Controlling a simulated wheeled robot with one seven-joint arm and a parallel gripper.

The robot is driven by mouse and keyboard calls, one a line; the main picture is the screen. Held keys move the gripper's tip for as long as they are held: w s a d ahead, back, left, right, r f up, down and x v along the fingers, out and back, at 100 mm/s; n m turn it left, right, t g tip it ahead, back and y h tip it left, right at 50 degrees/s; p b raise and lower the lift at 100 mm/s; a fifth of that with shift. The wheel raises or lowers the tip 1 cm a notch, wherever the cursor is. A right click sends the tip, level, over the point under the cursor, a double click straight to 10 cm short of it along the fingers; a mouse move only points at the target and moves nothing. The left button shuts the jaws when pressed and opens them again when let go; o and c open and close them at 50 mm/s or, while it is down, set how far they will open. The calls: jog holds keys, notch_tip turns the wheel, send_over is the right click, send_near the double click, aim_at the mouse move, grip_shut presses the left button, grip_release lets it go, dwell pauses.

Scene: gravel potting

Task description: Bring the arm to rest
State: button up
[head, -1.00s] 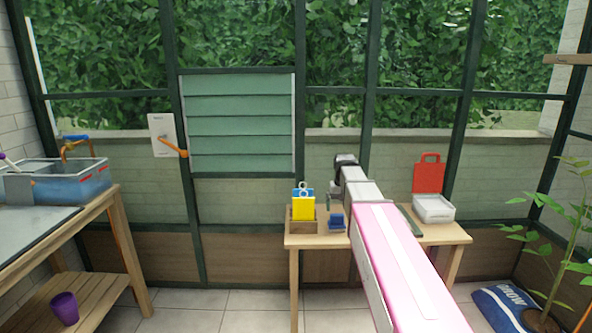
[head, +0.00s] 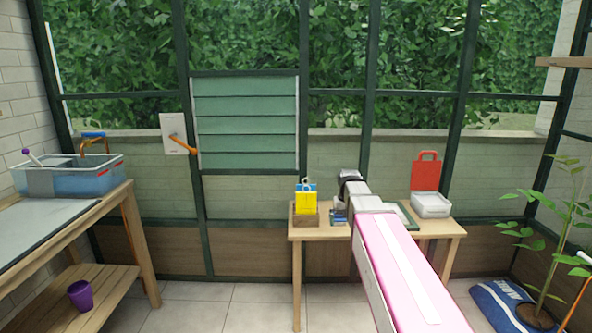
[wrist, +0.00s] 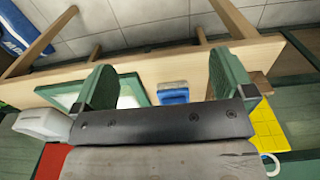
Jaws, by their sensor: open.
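My arm (head: 395,265) reaches forward over the small wooden table (head: 310,233), its pink-and-white link filling the lower middle of the head view. My gripper is mostly hidden behind my wrist in the head view. In the wrist view my gripper (wrist: 162,82) is open, with its two green fingers wide apart and nothing held between them. A blue block-like item (wrist: 173,93) shows in the gap, on the table and apart from the fingers. A green-framed pale panel (wrist: 130,92) lies partly behind one finger.
The table also bears a wooden box (head: 306,218) with yellow and blue cards, a white container (head: 431,205) and a red tag-shaped item (head: 424,176). A workbench (head: 143,235) with a blue-filled tub (head: 85,182) stands left. A plant (head: 550,250) and a blue bag (head: 500,305) are right. Tiled floor between is clear.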

jog(key=s+f, duration=1.7)
jog(key=s, duration=0.1)
jog(key=shift+s, duration=0.3)
